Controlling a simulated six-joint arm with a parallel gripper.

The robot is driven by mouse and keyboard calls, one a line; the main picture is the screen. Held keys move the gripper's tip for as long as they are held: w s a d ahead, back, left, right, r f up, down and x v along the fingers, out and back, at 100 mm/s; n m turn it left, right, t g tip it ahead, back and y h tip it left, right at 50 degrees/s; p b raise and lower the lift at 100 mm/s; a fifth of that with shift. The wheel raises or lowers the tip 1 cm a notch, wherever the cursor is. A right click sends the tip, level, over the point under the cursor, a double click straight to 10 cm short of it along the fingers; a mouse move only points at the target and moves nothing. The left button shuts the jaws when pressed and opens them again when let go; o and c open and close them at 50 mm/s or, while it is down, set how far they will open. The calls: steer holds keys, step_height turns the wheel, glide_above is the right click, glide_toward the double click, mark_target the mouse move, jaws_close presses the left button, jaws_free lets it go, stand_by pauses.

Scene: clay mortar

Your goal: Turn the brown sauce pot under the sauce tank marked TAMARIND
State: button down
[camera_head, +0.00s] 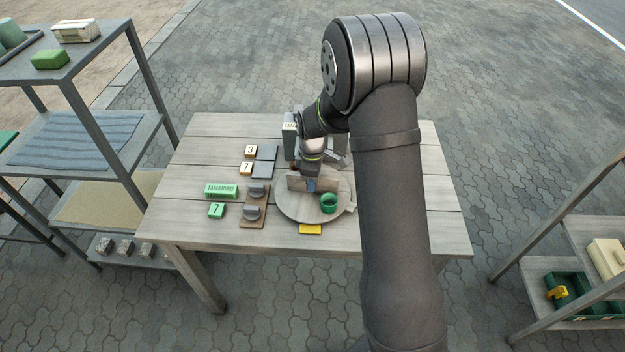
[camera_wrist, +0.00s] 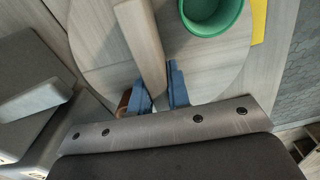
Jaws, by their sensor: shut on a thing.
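A round wooden turntable (camera_head: 290,209) lies on the table and carries a green pot (camera_head: 328,203) at its right front. An upright wooden bar (camera_head: 297,184) stands across it. My gripper (camera_wrist: 160,92) has its blue fingers on both sides of this bar, which also shows in the wrist view (camera_wrist: 138,40). The brown pot (camera_wrist: 123,103) shows only as a sliver beside the left finger; the rest is hidden. Grey tanks stand behind the turntable, partly hidden by my arm; one has a small white label (camera_head: 290,127) too small to read surely.
A green TAMARIND sign (camera_head: 221,190) and a green 7 tile (camera_head: 216,210) lie left of a brown board with two grey knobs (camera_head: 255,203). White tiles marked 3 (camera_head: 250,151) and 7 (camera_head: 246,168) lie behind. A yellow marker (camera_head: 310,229) lies at the turntable's front.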

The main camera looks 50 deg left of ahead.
stand_by(0.3)
steer(key=c, duration=1.4)
jaws_free()
steer(key=shift+o, duration=0.2)
steer(key=shift+r, duration=0.1)
step_height(320, 180, up, 17)
steer(key=shift+r, duration=0.15)
step_height(320, 180, down, 18)
steer(key=shift+r, duration=0.2)
steer(key=shift+r, duration=0.1)
